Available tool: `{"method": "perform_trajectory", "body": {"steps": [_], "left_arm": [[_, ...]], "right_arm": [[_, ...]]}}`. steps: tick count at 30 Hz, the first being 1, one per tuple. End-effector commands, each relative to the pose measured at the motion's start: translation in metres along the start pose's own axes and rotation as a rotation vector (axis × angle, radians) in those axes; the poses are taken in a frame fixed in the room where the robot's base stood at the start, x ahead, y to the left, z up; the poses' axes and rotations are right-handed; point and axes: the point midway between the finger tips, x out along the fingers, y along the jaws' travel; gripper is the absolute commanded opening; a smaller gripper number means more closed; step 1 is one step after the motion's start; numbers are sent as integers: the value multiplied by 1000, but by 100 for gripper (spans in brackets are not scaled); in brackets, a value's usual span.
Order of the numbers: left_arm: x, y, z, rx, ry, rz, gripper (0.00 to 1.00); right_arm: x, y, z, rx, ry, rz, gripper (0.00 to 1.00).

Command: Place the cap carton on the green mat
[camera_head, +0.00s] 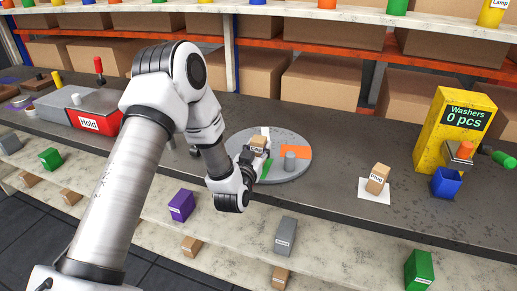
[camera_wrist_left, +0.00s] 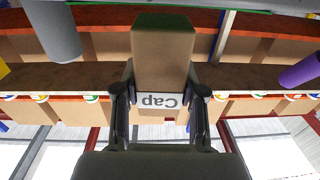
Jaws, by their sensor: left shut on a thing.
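The cap carton (camera_head: 258,143) is a small brown box with a white "Cap" label. My left gripper (camera_head: 249,157) is shut on it, over the left side of a round grey turntable (camera_head: 299,172). In the left wrist view the carton (camera_wrist_left: 162,50) sits between the two dark fingers (camera_wrist_left: 160,92), with its label upside down. The green mat (camera_head: 266,168) is on the turntable, just below and right of the carton in the picture, partly hidden by my gripper. I cannot tell how high the carton is above the turntable. My right gripper is not in view.
On the turntable are an orange mat (camera_head: 295,151), a white mat (camera_head: 266,131) and a grey cylinder (camera_head: 290,160). To the right, a carton (camera_head: 377,178) stands on a white square, near a yellow washer dispenser (camera_head: 450,120) and blue bin (camera_head: 446,183). A red "Hold" box (camera_head: 92,118) stands left.

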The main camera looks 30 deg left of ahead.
Motion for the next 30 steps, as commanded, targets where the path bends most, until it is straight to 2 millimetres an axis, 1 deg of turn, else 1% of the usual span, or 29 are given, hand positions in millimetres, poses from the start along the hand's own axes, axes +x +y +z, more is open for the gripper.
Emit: {"method": "perform_trajectory", "body": {"steps": [1, 3, 10, 14, 15, 16, 17, 24, 27, 29, 30], "left_arm": [[0, 0, 6, 3, -2, 0, 2], [0, 0, 12, 1, 0, 0, 2], [0, 0, 14, -1, 2, 0, 2], [0, 0, 20, -1, 2, 0, 2], [0, 0, 19, -1, 2, 0, 48], [0, 0, 18, -1, 2, 0, 58], [0, 0, 18, -1, 2, 0, 66], [0, 0, 18, -1, 2, 0, 66], [-1, 0, 17, -1, 2, 0, 66], [-7, 0, 20, -1, 1, 0, 66], [-14, 0, 20, -1, 0, 0, 66]], "right_arm": [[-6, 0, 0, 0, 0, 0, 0], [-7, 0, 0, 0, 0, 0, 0], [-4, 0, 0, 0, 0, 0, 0], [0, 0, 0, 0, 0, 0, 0], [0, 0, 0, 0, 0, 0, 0], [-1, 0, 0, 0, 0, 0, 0], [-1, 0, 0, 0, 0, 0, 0], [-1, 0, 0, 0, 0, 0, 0], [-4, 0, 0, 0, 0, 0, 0], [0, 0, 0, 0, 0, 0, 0], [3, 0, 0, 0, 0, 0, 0]]}}
